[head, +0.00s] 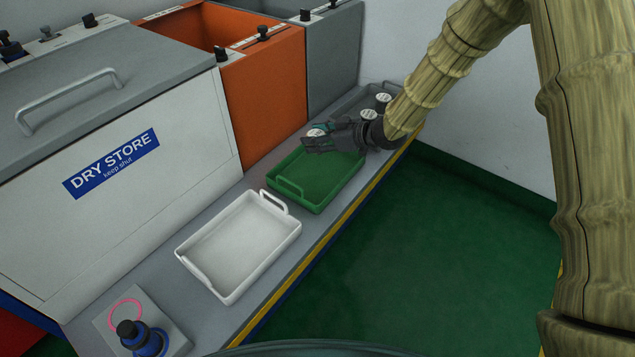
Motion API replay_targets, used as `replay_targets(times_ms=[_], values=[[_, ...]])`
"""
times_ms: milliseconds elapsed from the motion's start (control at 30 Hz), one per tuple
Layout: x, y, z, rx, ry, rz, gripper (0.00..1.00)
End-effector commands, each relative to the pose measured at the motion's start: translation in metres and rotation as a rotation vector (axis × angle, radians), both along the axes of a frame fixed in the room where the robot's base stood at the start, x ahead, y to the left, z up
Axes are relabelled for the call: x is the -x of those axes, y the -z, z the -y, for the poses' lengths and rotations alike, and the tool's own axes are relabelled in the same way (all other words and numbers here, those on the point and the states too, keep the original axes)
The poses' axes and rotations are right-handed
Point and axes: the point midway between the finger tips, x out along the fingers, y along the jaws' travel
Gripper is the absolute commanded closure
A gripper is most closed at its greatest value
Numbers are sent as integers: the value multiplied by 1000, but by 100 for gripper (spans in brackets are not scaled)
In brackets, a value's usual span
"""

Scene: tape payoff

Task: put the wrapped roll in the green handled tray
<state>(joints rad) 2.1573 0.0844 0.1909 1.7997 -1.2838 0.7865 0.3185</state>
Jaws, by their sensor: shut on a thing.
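The green handled tray (318,205) stands on the bench, empty where I can see into it. My gripper (313,141) is over the far end of this tray and is shut on a small roll with a white labelled top (317,132), taken as the wrapped roll. Dark fingers hide most of the roll, so its wrapping cannot be made out. The roll appears above the tray floor, but its exact height is unclear.
A white handled tray (272,201) stands empty nearer me. A grey tray (345,105) behind my gripper holds rolls with white tops (383,98). Bins, one orange (271,84), line the bench's left side. A blue and black item (146,338) stands at the near end.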

Motion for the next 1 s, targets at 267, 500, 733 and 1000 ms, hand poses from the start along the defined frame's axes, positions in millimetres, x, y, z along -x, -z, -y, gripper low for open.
replay_targets(times_ms=[267, 500, 733, 1000], values=[[-3, 17, 1, 0, -12, 0, 76], [-3, 51, 1, 0, -11, -1, 76], [-4, 66, 1, -1, -11, 1, 76], [-3, 102, 1, -1, -11, 0, 76]])
